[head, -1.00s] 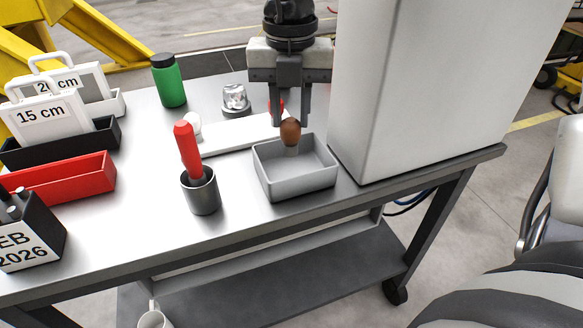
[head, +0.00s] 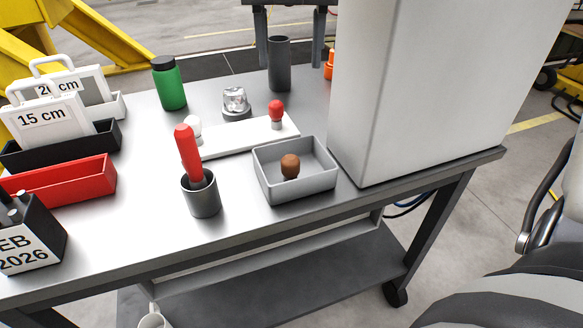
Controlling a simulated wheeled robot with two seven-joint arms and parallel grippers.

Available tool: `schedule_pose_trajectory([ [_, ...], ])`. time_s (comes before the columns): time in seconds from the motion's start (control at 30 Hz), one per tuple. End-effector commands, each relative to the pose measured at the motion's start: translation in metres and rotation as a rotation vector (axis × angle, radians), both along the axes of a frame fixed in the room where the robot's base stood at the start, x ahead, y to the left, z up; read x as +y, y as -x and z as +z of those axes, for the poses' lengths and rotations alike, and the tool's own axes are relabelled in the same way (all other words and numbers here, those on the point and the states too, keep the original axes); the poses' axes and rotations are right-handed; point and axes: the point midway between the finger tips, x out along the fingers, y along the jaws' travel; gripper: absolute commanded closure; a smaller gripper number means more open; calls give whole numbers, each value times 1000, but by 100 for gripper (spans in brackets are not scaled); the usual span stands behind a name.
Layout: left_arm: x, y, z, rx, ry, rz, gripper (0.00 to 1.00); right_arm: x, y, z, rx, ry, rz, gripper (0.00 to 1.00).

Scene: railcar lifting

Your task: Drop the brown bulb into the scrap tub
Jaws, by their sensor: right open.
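The brown bulb (head: 290,165) is inside the grey scrap tub (head: 300,193), near the middle of its floor. My left gripper is not in view.
A white strip (head: 240,139) behind the tub holds a red bulb (head: 276,112) and a white bulb (head: 193,125). A dark cup (head: 202,194) with a red-handled tool stands left of the tub. A tall grey box (head: 420,90) stands close on the right.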

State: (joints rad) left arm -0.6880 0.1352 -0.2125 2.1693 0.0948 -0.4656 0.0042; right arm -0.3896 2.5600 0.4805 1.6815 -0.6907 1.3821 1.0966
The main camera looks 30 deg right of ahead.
Motion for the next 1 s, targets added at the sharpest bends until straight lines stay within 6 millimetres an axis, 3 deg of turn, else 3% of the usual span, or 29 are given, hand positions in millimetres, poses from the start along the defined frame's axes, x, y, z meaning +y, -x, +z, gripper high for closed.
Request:
schedule_pose_trajectory([
  [0.1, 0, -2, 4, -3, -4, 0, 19, 0, -1, 27, -3, -2, -1, 47],
  [0.3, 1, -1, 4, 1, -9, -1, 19, 0, 0, 52, 0, -1, 0, 47],
  [1.0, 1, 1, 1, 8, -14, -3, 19, 0, 0, 57, 1, 0, 0, 47],
])
